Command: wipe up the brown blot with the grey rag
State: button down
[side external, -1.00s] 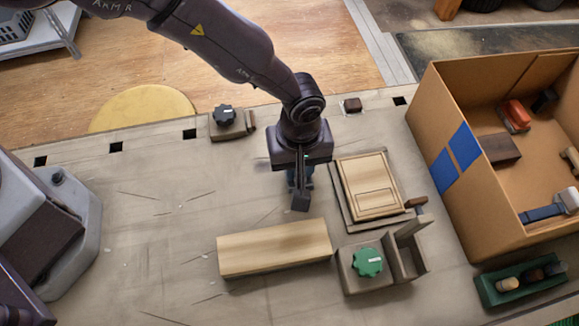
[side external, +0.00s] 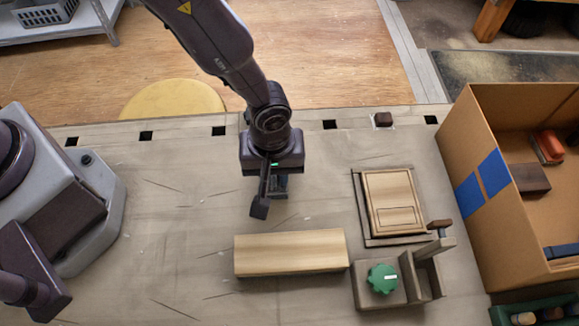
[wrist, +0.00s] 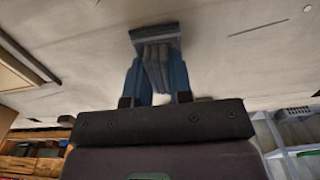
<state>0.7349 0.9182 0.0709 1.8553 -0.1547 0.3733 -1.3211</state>
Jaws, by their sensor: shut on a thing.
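My gripper (side external: 280,190) points down over the table, behind the pale wooden block. Its fingers are partly hidden by a dark part of my wrist in the side view. In the wrist view the blue fingers (wrist: 157,85) are shut on a folded grey rag (wrist: 156,52), whose flat end spreads beyond the fingertips. I cannot tell whether the rag touches the table.
The pale wooden block (side external: 290,252) lies in front of my gripper. To the right are a framed wooden panel (side external: 393,198), a green-knobbed fixture (side external: 382,279) and a cardboard box (side external: 500,225).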

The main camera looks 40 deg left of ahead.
aim_at(320, 171)
jog(key=shift+s+a, duration=0.9)
jog(key=shift+w+a, duration=0.5)
jog(key=shift+w, duration=0.35)
jog(key=shift+w+d, duration=3.65)
jog(key=shift+d, duration=0.1)
notch_tip(320, 171, up, 8)
jog(key=shift+s, duration=0.1)
